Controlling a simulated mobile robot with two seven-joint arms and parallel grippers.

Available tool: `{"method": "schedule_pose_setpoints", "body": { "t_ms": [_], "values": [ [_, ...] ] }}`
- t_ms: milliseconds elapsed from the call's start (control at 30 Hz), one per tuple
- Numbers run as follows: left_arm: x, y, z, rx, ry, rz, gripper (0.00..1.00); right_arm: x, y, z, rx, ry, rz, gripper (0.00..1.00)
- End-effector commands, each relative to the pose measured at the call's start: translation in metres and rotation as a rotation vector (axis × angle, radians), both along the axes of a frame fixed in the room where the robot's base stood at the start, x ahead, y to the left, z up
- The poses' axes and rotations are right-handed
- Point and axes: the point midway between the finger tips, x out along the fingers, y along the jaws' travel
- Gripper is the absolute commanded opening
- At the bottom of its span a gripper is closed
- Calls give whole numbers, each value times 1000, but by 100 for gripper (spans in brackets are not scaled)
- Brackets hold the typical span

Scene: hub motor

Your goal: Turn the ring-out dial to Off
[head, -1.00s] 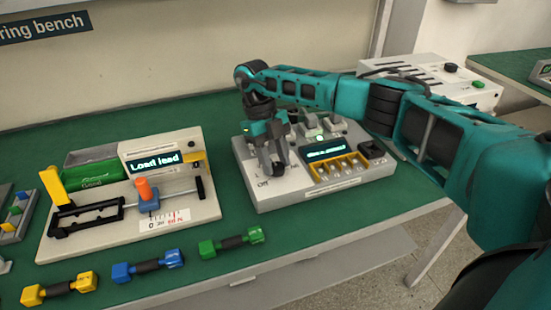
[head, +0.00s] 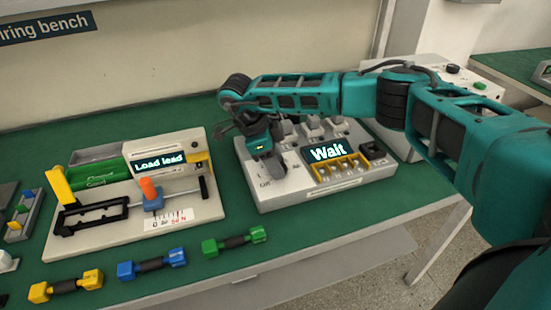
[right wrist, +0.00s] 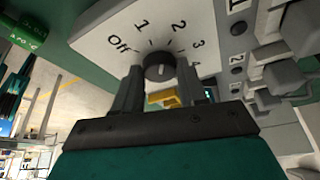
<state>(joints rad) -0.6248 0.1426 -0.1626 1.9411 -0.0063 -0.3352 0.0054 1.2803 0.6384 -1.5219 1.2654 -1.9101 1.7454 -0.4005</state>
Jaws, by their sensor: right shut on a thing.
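The ring-out dial (right wrist: 158,66) is a dark round knob on a pale panel, marked Off, 1, 2, 3 and 4 around it. Off is at the left of the scale in the right wrist view. My right gripper (right wrist: 159,78) has one finger on each side of the knob and is shut on it. I cannot tell surely which mark the knob points to. In the head view my right gripper (head: 272,166) is over the left part of the grey tester box (head: 310,190) and hides the dial. The tester's display (head: 325,152) reads "Wait". My left gripper is not in view.
A white fixture with a "Load lead" display (head: 158,163) stands left of the tester. Yellow, blue and green (head: 235,240) dumbbell-shaped pieces lie along the front. Switches (right wrist: 240,58) sit right of the dial. A white box (head: 400,140) stands behind my right arm.

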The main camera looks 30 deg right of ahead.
Motion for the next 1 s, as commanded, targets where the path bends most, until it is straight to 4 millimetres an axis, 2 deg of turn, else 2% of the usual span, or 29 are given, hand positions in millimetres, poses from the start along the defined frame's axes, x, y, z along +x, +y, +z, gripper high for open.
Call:
{"method": "schedule_pose_setpoints", "body": {
  "t_ms": [700,1000],
  "values": [
    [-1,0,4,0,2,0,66,-6,1,0,1,0,681,11],
    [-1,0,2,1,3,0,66,-8,1,-1,1,-1,918,11]
  ]
}}
